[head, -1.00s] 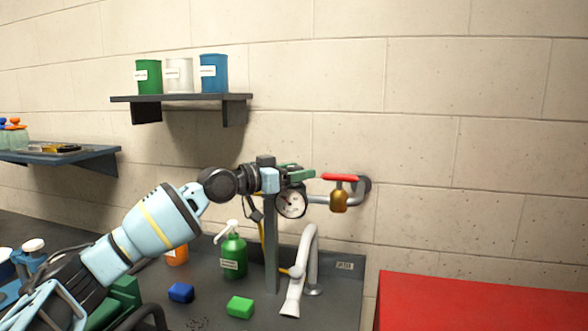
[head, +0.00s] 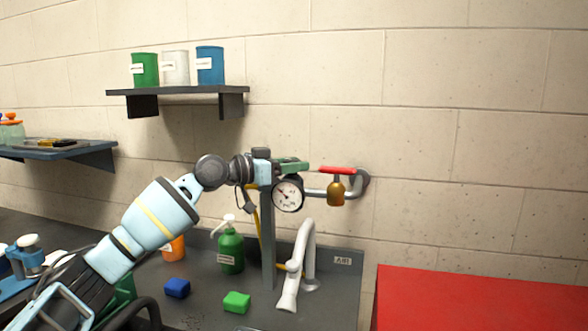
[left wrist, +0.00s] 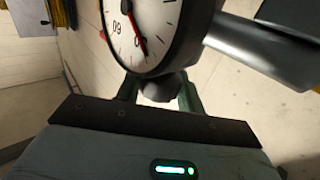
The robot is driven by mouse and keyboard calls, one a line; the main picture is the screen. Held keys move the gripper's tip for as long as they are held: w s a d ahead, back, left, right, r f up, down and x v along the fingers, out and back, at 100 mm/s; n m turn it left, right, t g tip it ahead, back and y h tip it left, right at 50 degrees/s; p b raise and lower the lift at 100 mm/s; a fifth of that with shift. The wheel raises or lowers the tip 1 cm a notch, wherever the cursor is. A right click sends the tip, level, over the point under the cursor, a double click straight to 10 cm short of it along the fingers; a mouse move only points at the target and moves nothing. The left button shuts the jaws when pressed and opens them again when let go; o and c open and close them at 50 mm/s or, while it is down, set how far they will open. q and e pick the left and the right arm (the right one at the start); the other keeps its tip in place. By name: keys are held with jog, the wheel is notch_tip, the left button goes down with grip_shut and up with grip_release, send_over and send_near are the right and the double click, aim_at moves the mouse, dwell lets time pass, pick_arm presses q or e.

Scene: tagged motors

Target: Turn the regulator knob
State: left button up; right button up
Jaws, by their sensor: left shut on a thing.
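The regulator carries a round white-faced gauge (head: 288,194) with a dark rim, at the end of a grey pipe by the wall. Its needle shows large in the left wrist view (left wrist: 148,30). My left gripper (head: 292,165), with green fingers, is at the regulator, just above the gauge in the head view. In the left wrist view the fingers are on either side of a dark knob (left wrist: 160,90) beside the gauge, and they are shut on it. In the head view the knob is hidden by the gripper. My right gripper is not in view.
A red-handled brass valve (head: 336,188) sits right of the gauge. Below are a white faucet (head: 305,262), a green pump bottle (head: 230,250), a blue block (head: 177,288) and a green block (head: 237,302). A shelf (head: 180,90) with three cans hangs above. A red surface (head: 470,300) lies right.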

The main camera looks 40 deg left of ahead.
pick_arm(q)
jog(key=shift+h, duration=0.3)
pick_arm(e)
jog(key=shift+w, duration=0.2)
pick_arm(q)
jog(key=o, duration=1)
jog(key=shift+c, duration=0.2)
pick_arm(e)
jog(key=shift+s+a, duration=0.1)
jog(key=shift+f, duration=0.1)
pick_arm(q)
jog(key=shift+s+a+f+b, duration=0.25)
jog(key=shift+s+b, duration=0.1)
jog(key=shift+s, duration=0.1)
jog(key=b+v, duration=0.4)
jog(key=v, duration=0.2)
jog(key=shift+s+r+b, duration=0.3)
jog(key=shift+s, duration=0.1)
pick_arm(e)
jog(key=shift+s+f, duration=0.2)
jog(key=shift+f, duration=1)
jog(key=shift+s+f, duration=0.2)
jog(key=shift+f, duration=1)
